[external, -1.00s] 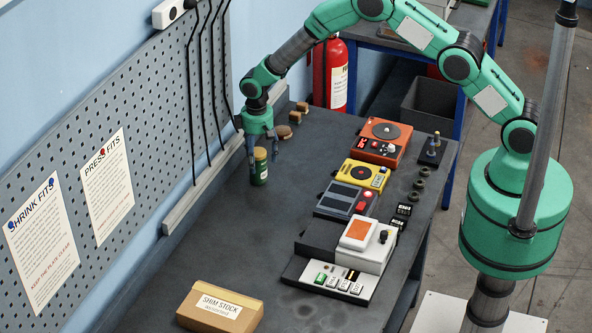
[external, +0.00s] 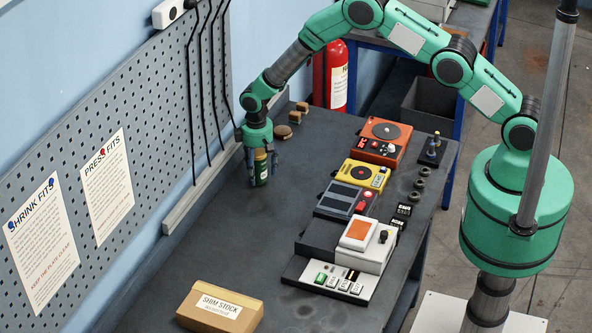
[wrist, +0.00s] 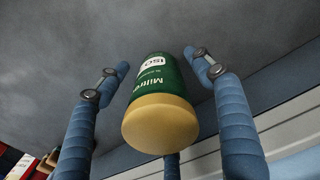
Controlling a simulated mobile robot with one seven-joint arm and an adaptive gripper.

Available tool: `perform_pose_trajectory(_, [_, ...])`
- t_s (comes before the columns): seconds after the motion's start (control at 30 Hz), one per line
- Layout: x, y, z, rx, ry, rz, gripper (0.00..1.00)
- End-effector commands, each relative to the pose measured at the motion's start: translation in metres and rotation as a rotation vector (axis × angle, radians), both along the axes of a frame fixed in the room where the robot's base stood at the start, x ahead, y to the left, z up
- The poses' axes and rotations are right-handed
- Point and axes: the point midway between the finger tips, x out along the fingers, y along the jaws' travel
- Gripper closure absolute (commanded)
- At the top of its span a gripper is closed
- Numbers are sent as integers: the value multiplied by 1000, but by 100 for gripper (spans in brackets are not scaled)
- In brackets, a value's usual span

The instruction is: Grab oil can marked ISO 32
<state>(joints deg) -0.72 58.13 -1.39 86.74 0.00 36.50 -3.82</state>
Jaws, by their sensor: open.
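The oil can (external: 261,168) is a small green can with a yellow cap, standing on the dark bench near the pegboard. In the wrist view the can (wrist: 158,88) shows a label with "ISO" and part of a brand name; the number is not readable. My gripper (external: 260,178) is over the can from above, with its blue fingers around it. In the wrist view my gripper (wrist: 158,70) is open, with a finger on each side of the can and gaps between them. A third finger shows behind the cap.
Several devices, including an orange unit (external: 384,140) and a yellow unit (external: 363,174), line the bench's right side. Brown blocks (external: 283,132) lie just behind the can. A shim stock box (external: 220,308) is at the front. The bench middle is clear.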

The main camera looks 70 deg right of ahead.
Motion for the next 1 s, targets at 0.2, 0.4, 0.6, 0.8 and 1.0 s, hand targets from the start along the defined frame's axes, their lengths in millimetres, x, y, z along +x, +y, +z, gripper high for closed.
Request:
perform_pose_trajectory(0.2, [0, 0, 0, 0, 0, 0, 33])
perform_pose_trajectory(0.4, [0, 0, 0, 0, 0, 0, 33])
perform_pose_trajectory(0.6, [0, 0, 0, 0, 0, 0, 57])
perform_pose_trajectory(0.8, [0, 0, 0, 0, 0, 0, 97])
perform_pose_trajectory(1.0, [1, 0, 1, 0, -1, 0, 98])
